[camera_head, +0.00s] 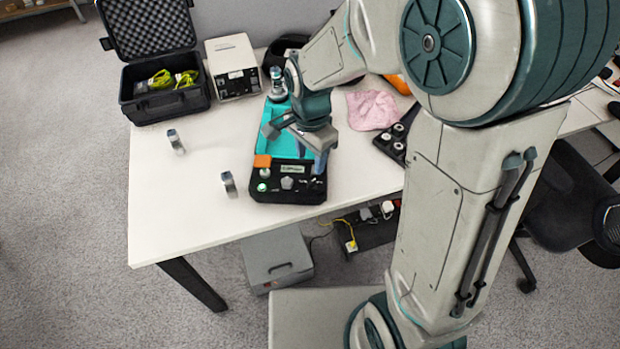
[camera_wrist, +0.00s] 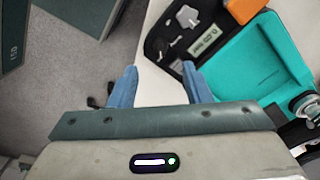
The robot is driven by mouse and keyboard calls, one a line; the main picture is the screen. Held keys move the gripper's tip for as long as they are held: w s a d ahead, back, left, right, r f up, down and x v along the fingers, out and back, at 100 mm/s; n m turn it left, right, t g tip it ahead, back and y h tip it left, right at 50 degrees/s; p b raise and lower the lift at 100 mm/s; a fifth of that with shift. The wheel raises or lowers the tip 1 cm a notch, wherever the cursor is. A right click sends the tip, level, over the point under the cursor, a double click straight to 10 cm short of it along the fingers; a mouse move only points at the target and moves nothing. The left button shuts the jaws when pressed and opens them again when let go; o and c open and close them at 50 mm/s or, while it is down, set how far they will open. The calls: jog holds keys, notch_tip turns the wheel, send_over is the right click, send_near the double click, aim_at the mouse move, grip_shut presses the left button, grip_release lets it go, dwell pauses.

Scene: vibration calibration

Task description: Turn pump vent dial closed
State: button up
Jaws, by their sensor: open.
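The pump is a black unit (camera_head: 262,192) with a teal tray behind its front panel, at the table's front edge. Its panel carries a small display (camera_wrist: 205,41), a pale grey lobed knob (camera_wrist: 188,17) and smaller controls. The lobed knob (camera_head: 287,183) also shows in the head view; I cannot read whether it is the vent dial or how it is set. My gripper (camera_wrist: 158,84) is open and empty, its blue fingers apart. In the wrist view the panel lies beyond the right finger. In the head view my gripper (camera_head: 312,158) hangs over the unit and hides part of it.
An orange block (camera_head: 262,161) sits on the unit's left edge. Two small metal-and-dark pieces stand on the table to the left. An open black case (camera_head: 160,105), a beige instrument (camera_head: 232,60) and a pink cloth (camera_head: 372,110) are behind. The front left table is clear.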

aim_at(310, 182)
notch_tip(310, 182, down, 9)
dwell(0.3)
grip_shut()
